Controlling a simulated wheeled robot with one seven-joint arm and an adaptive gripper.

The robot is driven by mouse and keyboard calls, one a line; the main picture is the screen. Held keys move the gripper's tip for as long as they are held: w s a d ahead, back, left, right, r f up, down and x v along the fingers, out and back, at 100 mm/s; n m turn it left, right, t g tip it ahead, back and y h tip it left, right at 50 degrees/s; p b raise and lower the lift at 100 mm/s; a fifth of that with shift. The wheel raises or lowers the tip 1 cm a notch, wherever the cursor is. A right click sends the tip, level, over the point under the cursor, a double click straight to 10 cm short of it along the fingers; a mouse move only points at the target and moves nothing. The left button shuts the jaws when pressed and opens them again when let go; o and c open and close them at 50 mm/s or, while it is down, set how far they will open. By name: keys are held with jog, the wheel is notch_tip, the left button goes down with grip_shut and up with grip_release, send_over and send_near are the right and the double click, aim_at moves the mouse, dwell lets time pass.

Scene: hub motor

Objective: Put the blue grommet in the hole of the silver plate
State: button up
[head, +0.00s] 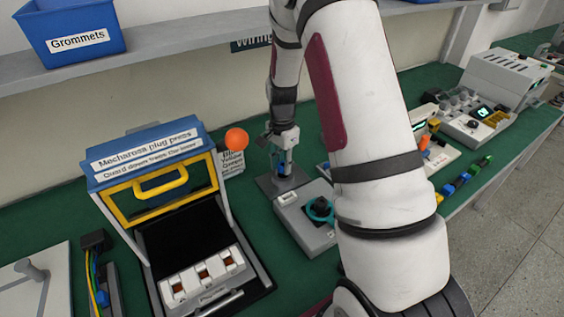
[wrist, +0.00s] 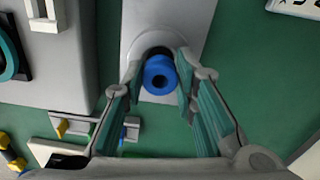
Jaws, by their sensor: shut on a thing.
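The blue grommet (wrist: 159,83) is a small ring with a dark centre, held between the fingertips of my gripper (wrist: 158,70) in the wrist view. Its near face points at the wrist camera. The silver plate (wrist: 178,18) lies behind it, with a dark hole partly showing just above the grommet; the grommet covers the rest of the hole. I cannot tell whether the grommet touches the plate. In the head view my gripper (head: 285,163) points down over the plate (head: 268,187), and the grommet is too small to make out clearly.
A grey box with a teal ring (head: 320,209) stands right beside the plate. A blue and yellow plug press (head: 150,165) is to the left, with an orange ball (head: 237,139) on its lever. A blue Grommets bin (head: 70,30) sits on the shelf. Green bench shows around the plate.

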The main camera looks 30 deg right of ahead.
jog(key=shift+f+b, duration=0.4)
jog(key=shift+f, duration=0.35)
dwell(0.9)
jog(key=o, duration=0.9)
notch_tip(320, 180, up, 12)
dwell(0.3)
